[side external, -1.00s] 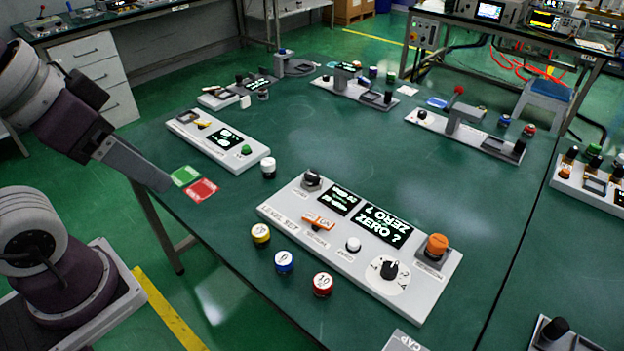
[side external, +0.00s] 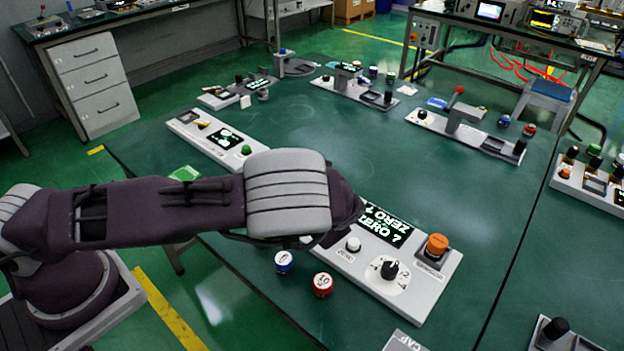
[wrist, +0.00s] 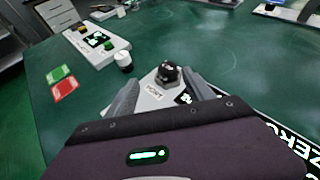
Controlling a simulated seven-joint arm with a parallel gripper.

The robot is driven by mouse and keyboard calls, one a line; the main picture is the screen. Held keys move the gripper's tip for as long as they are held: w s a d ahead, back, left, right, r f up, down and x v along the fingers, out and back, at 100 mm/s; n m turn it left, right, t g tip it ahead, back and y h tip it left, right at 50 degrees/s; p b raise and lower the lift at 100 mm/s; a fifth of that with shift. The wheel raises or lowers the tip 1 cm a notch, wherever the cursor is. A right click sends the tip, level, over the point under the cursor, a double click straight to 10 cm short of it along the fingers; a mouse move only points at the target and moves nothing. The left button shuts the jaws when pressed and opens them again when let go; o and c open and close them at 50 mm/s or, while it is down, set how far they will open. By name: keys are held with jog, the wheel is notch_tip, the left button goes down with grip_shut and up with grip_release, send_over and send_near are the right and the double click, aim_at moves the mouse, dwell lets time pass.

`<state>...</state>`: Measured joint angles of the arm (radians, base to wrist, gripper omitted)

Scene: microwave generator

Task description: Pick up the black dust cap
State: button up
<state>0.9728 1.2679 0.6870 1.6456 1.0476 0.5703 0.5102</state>
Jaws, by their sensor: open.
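The black dust cap (wrist: 168,72) sits upright on the labelled corner of the white-grey console (side external: 420,290). In the wrist view it appears between the two fingers of my gripper (wrist: 162,79), a little beyond their tips. The gripper is open and holds nothing. How far the fingers are above the cap is hard to tell. In the side view my arm hides the cap, the gripper and the left part of the console.
The console also carries an orange cap (side external: 437,246), a black dial (side external: 389,269) and a lit display (side external: 388,224). A blue-banded weight (side external: 284,261) and a red-banded weight (side external: 323,284) stand in front. A white-topped cylinder (wrist: 124,61) stands left of the cap.

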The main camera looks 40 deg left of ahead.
jog(key=shift+w+d+f+m+t, duration=0.2)
jog(key=shift+w+f+m+t, duration=0.3)
jog(key=shift+w+f+m, duration=0.3)
jog(key=x, duration=0.6)
jog(key=shift+a+r, duration=0.1)
jog(key=shift+a, duration=0.1)
grip_shut()
